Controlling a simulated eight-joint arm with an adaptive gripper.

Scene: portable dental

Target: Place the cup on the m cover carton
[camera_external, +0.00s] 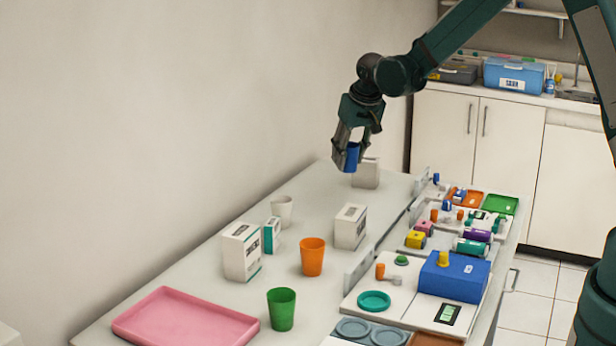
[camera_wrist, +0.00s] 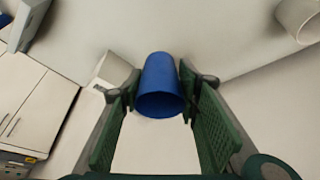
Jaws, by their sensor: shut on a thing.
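My gripper (camera_external: 352,146) is shut on a blue cup (camera_external: 351,157) and holds it above the far end of the counter. In the wrist view the blue cup (camera_wrist: 160,82) sits between both finger pads of my gripper (camera_wrist: 160,98). A plain-looking white carton (camera_external: 366,174) stands at the far end, partly behind the cup in the outside view. Other white cartons stand nearer: one in the middle (camera_external: 350,227), a larger one at left (camera_external: 242,251) and a small teal-and-white one (camera_external: 272,235). I cannot read which is the m cover carton.
A white cup (camera_external: 282,211), orange cup (camera_external: 312,257) and green cup (camera_external: 281,309) stand on the counter (camera_external: 205,279). A pink tray (camera_external: 185,319) lies at the near left. A blue box (camera_external: 454,276) and several small coloured items crowd the right side.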

